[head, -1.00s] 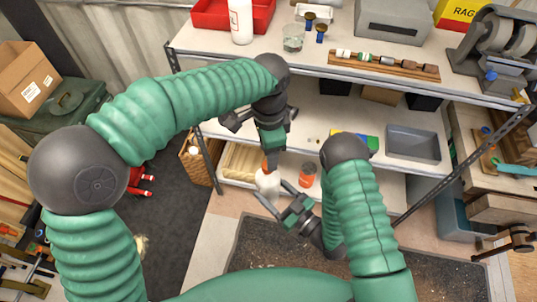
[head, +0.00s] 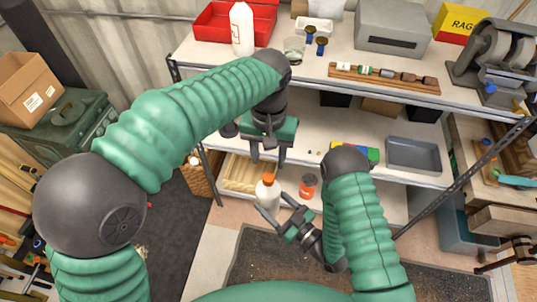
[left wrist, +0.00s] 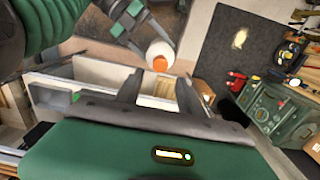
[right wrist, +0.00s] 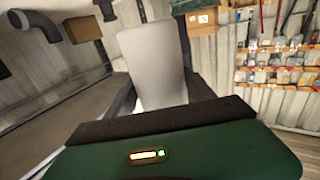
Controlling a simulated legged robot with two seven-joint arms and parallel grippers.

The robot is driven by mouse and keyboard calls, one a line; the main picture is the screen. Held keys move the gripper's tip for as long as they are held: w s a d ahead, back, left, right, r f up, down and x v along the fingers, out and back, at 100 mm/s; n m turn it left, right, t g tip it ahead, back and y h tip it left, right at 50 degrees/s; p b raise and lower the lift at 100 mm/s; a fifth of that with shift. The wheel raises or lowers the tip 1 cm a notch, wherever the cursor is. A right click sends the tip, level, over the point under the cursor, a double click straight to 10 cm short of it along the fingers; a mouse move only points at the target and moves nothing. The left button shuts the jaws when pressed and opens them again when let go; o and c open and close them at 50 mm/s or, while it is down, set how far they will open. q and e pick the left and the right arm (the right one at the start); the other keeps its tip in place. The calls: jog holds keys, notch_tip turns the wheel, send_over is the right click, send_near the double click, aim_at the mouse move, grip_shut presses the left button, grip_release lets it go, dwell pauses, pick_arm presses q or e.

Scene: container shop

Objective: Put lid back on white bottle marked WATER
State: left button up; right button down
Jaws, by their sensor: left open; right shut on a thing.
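A white bottle (head: 267,194) with an orange lid (head: 268,177) on its top stands roughly upright in my right gripper (head: 273,206), which is shut on its body. My left gripper (head: 268,154) is open and empty, its fingers pointing down just above the lid. In the left wrist view the orange lid (left wrist: 160,64) shows beyond and between the open fingers (left wrist: 158,94), apart from them. The bottle's white side (right wrist: 155,65) fills the middle of the right wrist view. No WATER marking is readable on it.
The metal shelf (head: 310,65) holds another white bottle (head: 242,28), a red bin (head: 212,22), a glass (head: 294,50) and a tool rack (head: 385,78). An orange-red jar (head: 308,186) stands right of the held bottle. A grey tray (head: 413,154) sits on the middle shelf.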

aim_at(269, 176)
pick_arm(q)
jog(key=shift+f, duration=0.1)
notch_tip(269, 176, down, 8)
jog(key=shift+r, duration=0.1)
dwell(0.3)
grip_shut()
jog(key=shift+m, duration=0.3)
jog(key=shift+o, duration=0.7)
grip_release()
jog(key=shift+r, duration=0.1)
